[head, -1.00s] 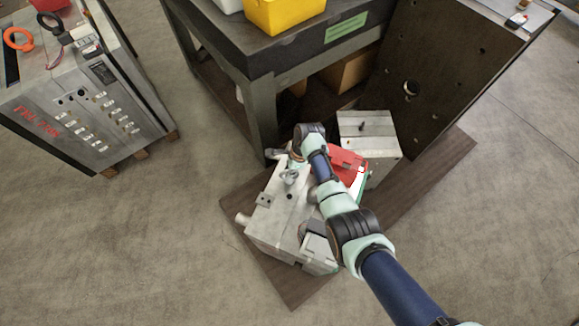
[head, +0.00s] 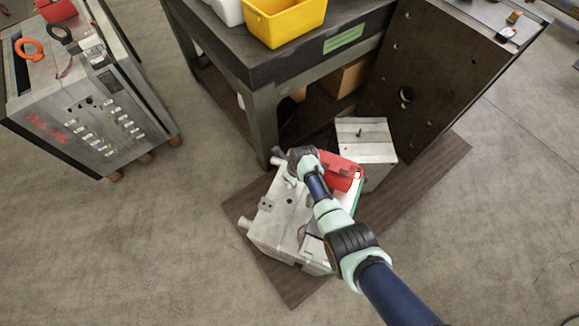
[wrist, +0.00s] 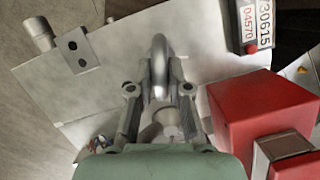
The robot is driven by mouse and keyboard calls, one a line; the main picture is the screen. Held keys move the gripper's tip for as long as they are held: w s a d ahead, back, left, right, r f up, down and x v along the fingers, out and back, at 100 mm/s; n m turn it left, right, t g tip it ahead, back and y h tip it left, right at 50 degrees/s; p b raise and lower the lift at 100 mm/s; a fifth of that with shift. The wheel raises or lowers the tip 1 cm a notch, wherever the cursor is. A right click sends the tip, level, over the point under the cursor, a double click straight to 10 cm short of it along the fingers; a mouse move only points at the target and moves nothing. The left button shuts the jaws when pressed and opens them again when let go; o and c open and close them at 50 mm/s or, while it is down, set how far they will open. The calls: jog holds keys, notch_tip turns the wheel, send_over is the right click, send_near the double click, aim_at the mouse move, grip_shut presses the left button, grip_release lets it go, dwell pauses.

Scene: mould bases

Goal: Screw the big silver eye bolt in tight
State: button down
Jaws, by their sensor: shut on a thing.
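The big silver eye bolt (wrist: 158,62) stands up between the fingers of my gripper (wrist: 159,92) in the wrist view. My gripper is shut on its ring, one finger on each side. The bolt's lower end and any thread are hidden behind the gripper, so I cannot tell how deep it sits. The eye bolt is over the grey mould base (head: 272,225), which lies on a dark board. In the head view my gripper (head: 288,181) is at the mould's upper end, and my wrist largely covers the bolt.
A red block (wrist: 258,112) is close to the right of my gripper, and it also shows in the head view (head: 340,172). A second grey block (head: 364,142) stands behind it. A heavy table (head: 285,62) with a yellow bin (head: 285,20) is beyond.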

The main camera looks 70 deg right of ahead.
jog(key=shift+a+m+p, duration=0.1)
jog(key=shift+m+p, duration=0.3)
jog(key=shift+m, duration=0.1)
jog(key=shift+f+m+h, duration=0.15)
jog(key=shift+m+h, duration=0.15)
jog(key=shift+m, duration=0.7)
jog(key=c, duration=1)
grip_release()
notch_tip(320, 180, up, 5)
jog(key=p, duration=0.5)
jog(key=shift+r, duration=0.2)
jog(key=shift+f, duration=0.1)
jog(key=shift+o, duration=0.2)
